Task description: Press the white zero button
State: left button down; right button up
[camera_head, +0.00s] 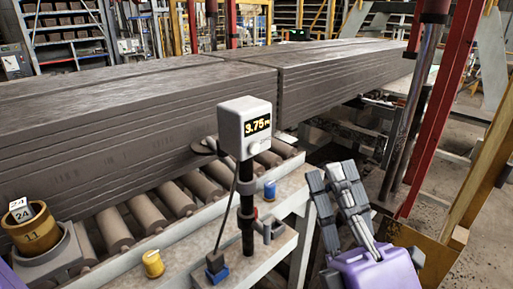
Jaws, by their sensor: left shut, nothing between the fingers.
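A white display box (244,128) stands on a black post (247,205) near the middle of the head view, and its screen reads about 3.75 in yellow. The white button (255,148) is a small round knob on the box's front face, just below the screen.
Long dark slabs (130,115) lie on a roller conveyor (150,212) behind the box. A yellow knob (153,264) and a blue one (270,189) sit on the rail. A brown cup (33,237) holds numbered tags. Red uprights (440,110) stand at right.

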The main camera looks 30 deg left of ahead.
aim_at(254, 148)
pick_arm(q)
jog(key=w+a, duration=0.3)
jog(key=a, duration=0.5)
jog(key=shift+p, duration=0.45)
pick_arm(e)
jog(key=shift+w+r, duration=0.3)
jog(key=shift+r, duration=0.2)
pick_arm(q)
jog(key=shift+a, duration=0.1)
pick_arm(e)
jog(key=shift+a, duration=0.15)
jog(key=shift+d+r, duration=0.1)
jog(key=shift+d, duration=0.25)
pick_arm(q)
jog(key=shift+a, duration=0.1)
pick_arm(e)
jog(key=shift+w, duration=0.1)
pick_arm(q)
jog(key=shift+w+a, duration=0.1)
jog(key=shift+a, duration=0.2)
pick_arm(e)
jog(key=shift+w+a+r, duration=0.1)
jog(key=shift+a+r, duration=0.05)
jog(key=shift+a, duration=0.1)
jog(key=shift+a, duration=0.1)
